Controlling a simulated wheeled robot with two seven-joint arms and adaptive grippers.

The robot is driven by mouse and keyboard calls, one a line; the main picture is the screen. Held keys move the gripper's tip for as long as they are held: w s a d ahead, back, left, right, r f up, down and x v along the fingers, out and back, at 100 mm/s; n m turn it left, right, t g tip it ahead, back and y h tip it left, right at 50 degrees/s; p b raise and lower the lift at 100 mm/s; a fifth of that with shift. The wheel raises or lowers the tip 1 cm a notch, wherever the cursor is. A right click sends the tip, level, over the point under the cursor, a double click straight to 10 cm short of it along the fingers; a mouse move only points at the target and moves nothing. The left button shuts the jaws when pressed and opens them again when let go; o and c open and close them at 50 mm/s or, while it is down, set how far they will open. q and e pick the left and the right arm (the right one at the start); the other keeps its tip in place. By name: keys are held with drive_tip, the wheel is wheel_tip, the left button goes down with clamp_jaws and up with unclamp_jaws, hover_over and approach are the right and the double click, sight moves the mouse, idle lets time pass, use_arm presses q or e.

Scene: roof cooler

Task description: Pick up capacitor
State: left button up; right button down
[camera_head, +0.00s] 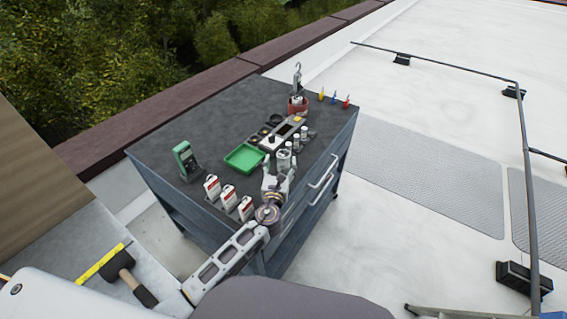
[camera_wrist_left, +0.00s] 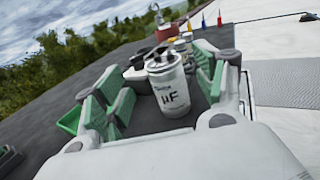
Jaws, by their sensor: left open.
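The capacitor (camera_wrist_left: 170,88) is a silver cylinder with dark "µF" lettering and terminals on top, standing upright on the dark cart top in the left wrist view. In the head view a silver can (camera_head: 284,159) shows just beyond my left gripper (camera_head: 281,176). My left gripper is open, with its green-padded fingers on either side of the capacitor in the wrist view. The capacitor's lower part is partly hidden in the head view. My right gripper is not in view.
Smaller silver cans (camera_head: 297,143) stand behind the capacitor. A green tray (camera_head: 245,158), a meter (camera_head: 184,158), several red-and-white containers (camera_head: 229,197), and a red gauge base (camera_head: 297,106) are on the cart (camera_head: 215,115). The cart's far left top is clear.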

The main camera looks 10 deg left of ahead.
sight(283, 159)
use_arm(q)
drive_tip(key=shift+w, duration=0.4)
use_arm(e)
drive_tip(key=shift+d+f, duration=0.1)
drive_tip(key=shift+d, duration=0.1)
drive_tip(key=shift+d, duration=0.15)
use_arm(q)
drive_tip(key=shift+w+f+b, duration=0.15)
drive_tip(key=shift+w+b, duration=0.6)
drive_tip(key=shift+w, duration=1.85)
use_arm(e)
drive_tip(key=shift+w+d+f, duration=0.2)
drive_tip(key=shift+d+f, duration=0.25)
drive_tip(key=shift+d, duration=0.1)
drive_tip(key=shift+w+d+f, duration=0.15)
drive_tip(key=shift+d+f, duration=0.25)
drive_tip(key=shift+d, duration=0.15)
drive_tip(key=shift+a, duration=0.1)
